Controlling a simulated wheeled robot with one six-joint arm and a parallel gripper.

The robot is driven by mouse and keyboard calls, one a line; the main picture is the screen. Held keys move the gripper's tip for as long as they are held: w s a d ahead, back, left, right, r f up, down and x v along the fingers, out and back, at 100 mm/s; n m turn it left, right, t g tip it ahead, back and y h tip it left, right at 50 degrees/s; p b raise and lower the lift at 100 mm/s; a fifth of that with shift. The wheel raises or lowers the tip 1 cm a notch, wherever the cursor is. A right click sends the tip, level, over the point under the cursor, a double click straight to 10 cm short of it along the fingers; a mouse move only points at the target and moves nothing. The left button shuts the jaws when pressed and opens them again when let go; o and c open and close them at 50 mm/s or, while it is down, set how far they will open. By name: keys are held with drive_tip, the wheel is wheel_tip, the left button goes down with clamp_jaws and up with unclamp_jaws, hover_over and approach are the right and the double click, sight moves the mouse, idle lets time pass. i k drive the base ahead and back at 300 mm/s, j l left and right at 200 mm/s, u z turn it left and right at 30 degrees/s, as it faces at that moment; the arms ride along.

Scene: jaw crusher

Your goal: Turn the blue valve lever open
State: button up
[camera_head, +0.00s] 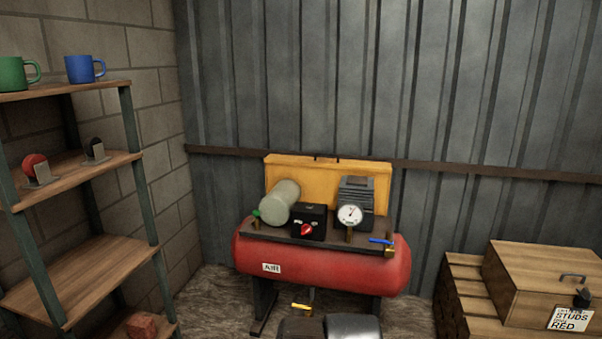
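The blue valve lever (381,241) is at the right end of the red air tank (325,268). It sits on a small brass valve (390,251) and points left from it, lying about level along the tank. Nothing covers the lever. Whether the valve is open or shut cannot be told from here. My gripper is not in view. Dark and grey rounded parts at the bottom edge look like my own arm, low in front of the tank.
A dial gauge (349,214), a black box with a red knob (306,230) and a green-grey cylinder (280,203) stand on the tank. A yellow lever (301,307) hangs below it. A shelf (85,270) stands left, wooden crates (540,278) right.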

sight(390, 243)
drive_tip(key=j+u, duration=0.15)
drive_tip(key=i+l, duration=0.6)
drive_tip(key=i+l+z, duration=0.1)
drive_tip(key=i+l, duration=0.5)
drive_tip(key=i, duration=0.15)
